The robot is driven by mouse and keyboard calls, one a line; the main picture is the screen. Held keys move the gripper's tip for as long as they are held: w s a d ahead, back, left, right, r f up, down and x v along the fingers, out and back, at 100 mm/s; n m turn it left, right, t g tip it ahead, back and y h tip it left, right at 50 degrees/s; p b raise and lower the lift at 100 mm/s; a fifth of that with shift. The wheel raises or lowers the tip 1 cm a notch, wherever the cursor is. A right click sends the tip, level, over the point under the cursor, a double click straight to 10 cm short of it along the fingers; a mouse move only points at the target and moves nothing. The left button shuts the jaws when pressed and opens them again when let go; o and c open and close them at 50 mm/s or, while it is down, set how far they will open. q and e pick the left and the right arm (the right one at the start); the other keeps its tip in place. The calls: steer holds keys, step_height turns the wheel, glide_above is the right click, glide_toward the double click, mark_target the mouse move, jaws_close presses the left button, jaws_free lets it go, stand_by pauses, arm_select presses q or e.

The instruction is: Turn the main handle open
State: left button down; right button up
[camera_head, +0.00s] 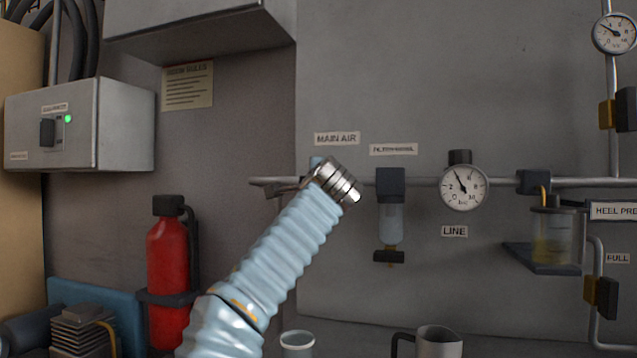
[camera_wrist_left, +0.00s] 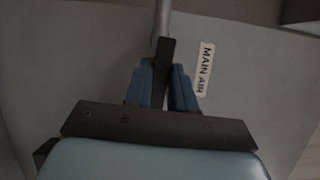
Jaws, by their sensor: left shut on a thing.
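The main air handle is a dark bar (camera_wrist_left: 165,48), seen in the left wrist view in front of the grey pipe (camera_wrist_left: 162,18). My left gripper (camera_wrist_left: 162,75) is shut on it, with one blue finger on each side. In the head view my left gripper (camera_head: 317,162) is at the pipe just below the MAIN AIR label (camera_head: 336,138). My wrist and sleeve hide the handle there, so its angle is hard to tell. The label also shows beside the fingers in the left wrist view (camera_wrist_left: 205,69). My right gripper is not in view.
Right of the handle, the pipe carries a filter (camera_head: 390,222) and a round LINE gauge (camera_head: 463,187). A red extinguisher (camera_head: 167,262) and a grey switch box (camera_head: 125,130) are at left. Mugs (camera_head: 440,343) stand low in front.

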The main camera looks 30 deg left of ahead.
arm_select(q)
steer(key=shift+n, duration=0.5)
steer(key=c, duration=1)
jaws_free()
steer(key=shift+c, duration=0.2)
steer(key=b+v, duration=0.4)
steer(key=v, duration=0.9)
steer(key=shift+s+d+r, duration=0.15)
steer(key=shift+s+r, duration=0.05)
steer(key=shift+s, duration=0.2)
